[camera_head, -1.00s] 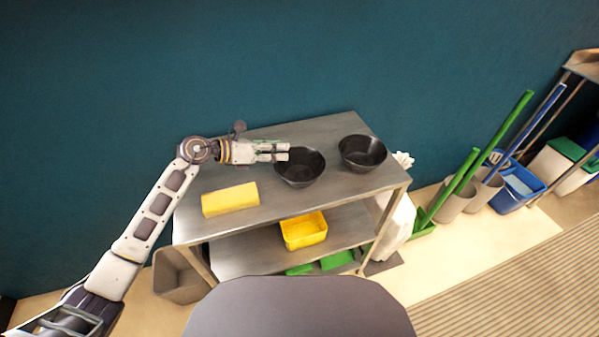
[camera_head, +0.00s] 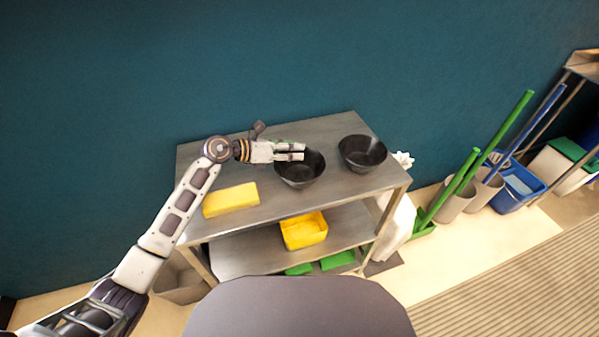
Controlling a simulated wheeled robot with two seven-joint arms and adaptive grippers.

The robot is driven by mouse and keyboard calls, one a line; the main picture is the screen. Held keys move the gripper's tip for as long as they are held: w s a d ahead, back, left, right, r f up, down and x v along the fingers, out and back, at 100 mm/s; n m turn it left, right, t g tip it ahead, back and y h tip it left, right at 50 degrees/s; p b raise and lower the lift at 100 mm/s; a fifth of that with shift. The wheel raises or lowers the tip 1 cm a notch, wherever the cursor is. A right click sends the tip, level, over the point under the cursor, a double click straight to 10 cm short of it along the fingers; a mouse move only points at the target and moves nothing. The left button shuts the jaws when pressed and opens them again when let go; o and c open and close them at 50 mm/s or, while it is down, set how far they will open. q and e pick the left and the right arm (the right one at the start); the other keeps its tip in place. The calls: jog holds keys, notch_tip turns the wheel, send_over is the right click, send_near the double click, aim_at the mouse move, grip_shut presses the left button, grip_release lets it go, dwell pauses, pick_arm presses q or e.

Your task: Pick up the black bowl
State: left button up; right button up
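Two black bowls stand upright on the metal table's top. The left black bowl (camera_head: 302,173) is near the middle, and the right black bowl (camera_head: 362,153) is near the right end. My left gripper (camera_head: 297,151) reaches in from the left, with its fingertips over the rear left rim of the left bowl. Its two fingers are spread with a gap between them and hold nothing. Whether a finger touches the rim I cannot tell. My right gripper is not in view.
A yellow block (camera_head: 230,199) lies on the left of the metal table (camera_head: 262,209). A yellow container (camera_head: 304,231) and green items sit on lower shelves. A teal wall (camera_head: 300,60) rises behind. Bins with green and blue handles stand at right.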

pick_arm(q)
grip_shut()
dwell(0.3)
jog(key=shift+r, duration=0.15)
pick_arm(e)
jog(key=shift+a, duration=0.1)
pick_arm(q)
notch_tip(320, 180, up, 28)
jog(key=p, duration=0.2)
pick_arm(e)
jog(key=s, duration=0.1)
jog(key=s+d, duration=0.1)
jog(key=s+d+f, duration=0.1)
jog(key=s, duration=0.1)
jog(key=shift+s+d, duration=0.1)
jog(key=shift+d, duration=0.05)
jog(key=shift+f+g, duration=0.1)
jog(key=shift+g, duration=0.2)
